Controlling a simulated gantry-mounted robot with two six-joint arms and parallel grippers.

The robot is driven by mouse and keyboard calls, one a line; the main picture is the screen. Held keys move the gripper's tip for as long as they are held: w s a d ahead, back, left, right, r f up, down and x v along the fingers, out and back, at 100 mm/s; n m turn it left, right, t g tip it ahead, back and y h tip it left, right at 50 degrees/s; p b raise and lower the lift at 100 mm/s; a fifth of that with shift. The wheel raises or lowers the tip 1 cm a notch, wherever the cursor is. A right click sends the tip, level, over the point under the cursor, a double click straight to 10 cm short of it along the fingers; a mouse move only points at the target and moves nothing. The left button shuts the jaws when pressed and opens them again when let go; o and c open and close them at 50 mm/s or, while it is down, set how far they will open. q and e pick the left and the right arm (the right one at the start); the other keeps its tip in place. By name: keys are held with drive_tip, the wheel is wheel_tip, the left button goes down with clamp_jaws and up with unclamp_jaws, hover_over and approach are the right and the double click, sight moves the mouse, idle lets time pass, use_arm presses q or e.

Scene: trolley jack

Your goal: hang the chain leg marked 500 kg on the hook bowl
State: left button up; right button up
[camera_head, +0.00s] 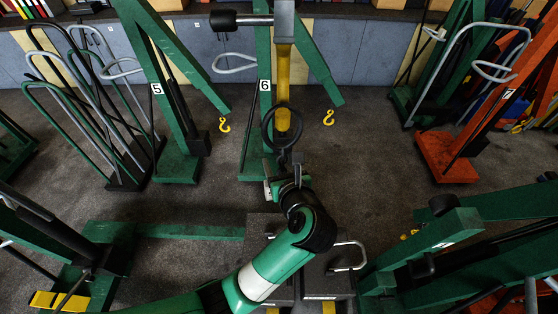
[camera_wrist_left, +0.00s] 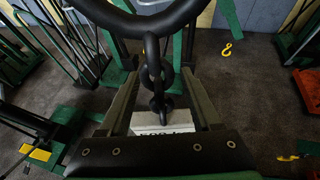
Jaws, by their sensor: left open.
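A large black ring (camera_head: 281,127) shows in front of or around a yellow upright piece (camera_head: 283,85); I cannot tell which. In the left wrist view the ring (camera_wrist_left: 150,25) is at the top, and dark chain links (camera_wrist_left: 155,80) hang below it. A pale block or tag (camera_wrist_left: 162,121) with dark lettering, partly hidden and not fully readable, sits at the lower end of the chain. My left gripper (camera_head: 286,165) is just below the ring. Its fingers (camera_wrist_left: 160,75) are apart on either side of the chain. My right gripper is not in view.
Green cranes marked 5 (camera_head: 157,88) and 6 (camera_head: 265,85) stand behind, with small yellow hooks (camera_head: 224,125) and (camera_head: 328,117) hanging. An orange crane marked 7 (camera_head: 448,157) is at right. Green frames crowd lower left and right. Grey floor (camera_head: 370,180) is open between.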

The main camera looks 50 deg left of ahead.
use_arm(q)
drive_tip(key=b+v, duration=0.1)
drive_tip(key=v, duration=1)
drive_tip(key=shift+r, duration=0.1)
